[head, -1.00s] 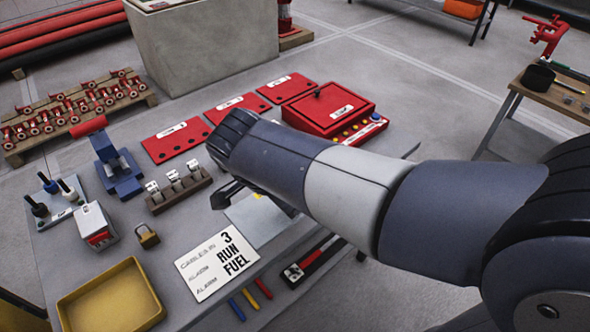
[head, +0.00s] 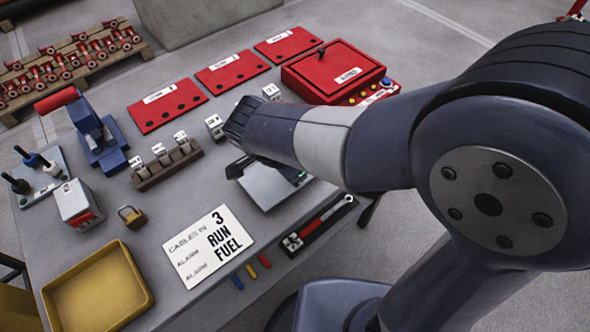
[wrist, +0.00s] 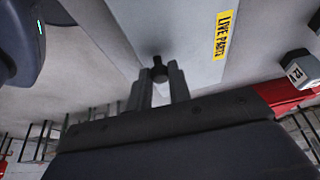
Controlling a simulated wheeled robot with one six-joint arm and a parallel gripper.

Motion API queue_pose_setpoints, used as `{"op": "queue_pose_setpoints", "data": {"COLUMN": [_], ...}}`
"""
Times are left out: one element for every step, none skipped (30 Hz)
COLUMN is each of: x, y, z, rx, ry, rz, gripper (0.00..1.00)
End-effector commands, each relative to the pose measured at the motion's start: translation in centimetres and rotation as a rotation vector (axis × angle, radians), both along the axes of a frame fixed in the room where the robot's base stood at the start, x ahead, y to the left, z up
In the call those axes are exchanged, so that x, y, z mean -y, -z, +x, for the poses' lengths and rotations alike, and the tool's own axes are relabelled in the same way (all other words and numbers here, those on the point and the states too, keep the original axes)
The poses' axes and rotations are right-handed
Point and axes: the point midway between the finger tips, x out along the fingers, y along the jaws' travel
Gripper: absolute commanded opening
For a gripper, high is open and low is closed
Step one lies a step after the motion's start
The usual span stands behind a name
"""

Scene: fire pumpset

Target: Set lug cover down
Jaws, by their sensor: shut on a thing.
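The lug cover looks to be a flat grey plate (head: 268,190) with a black knob (wrist: 159,70) and a yellow "LIVE PARTS" label (wrist: 224,35). In the head view it is at the right part of the bench, beside the white sign. My gripper (wrist: 160,88) is shut on the knob, with one finger on each side of it. In the head view my gripper (head: 240,168) is over the plate's left part and hides the knob and label. I cannot tell whether the plate touches the bench.
A white lettered sign (head: 208,245) lies left of the plate. A red box (head: 333,72) and red panels (head: 167,104) are behind. Small numbered tags (head: 214,127) stand near my wrist. A red-handled tool (head: 318,224) lies at the front edge. A yellow tray (head: 97,288) is front left.

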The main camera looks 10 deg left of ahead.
Motion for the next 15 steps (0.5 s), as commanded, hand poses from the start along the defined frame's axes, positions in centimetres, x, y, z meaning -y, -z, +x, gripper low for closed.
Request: {"op": "queue_pose_setpoints", "data": {"x": [0.07, 0.05, 0.04, 0.03, 0.03, 0.01, 0.02, 0.01, 0.02, 0.01, 0.01, 0.03, 0.02, 0.02, 0.02], "y": [0.84, 1.06, 1.18, 1.18, 1.14, 1.11, 1.11, 1.1, 1.12, 1.19, 1.3, 1.2, 1.19, 1.18, 1.18], "z": [-0.05, -0.04, -0.02, -0.01, 0.0, 0.0, -0.01, -0.01, 0.0, 0.0, 0.0, -0.01, -0.01, -0.01, -0.01], "rx": [-0.003, -0.001, 0.0, 0.001, 0.001, 0.0, 0.0, 0.0, 0.0, 0.0, 0.0, 0.0, 0.0, 0.0, 0.0], "ry": [0.0, 0.0, 0.0, 0.0, 0.0, 0.0, 0.0, 0.0, 0.0, 0.0, 0.0, 0.0, 0.0, 0.0, 0.0], "rz": [-0.003, -0.002, -0.001, -0.001, -0.001, 0.0, 0.0, 0.0, 0.0, 0.0, 0.0, 0.0, 0.0, 0.0, 0.0], "gripper": [0.0, 0.0, 0.0, 0.0, 0.0, 0.0, 0.0, 0.0, 0.0, 0.0, 0.0, 0.22, 0.25, 0.27, 0.3]}}
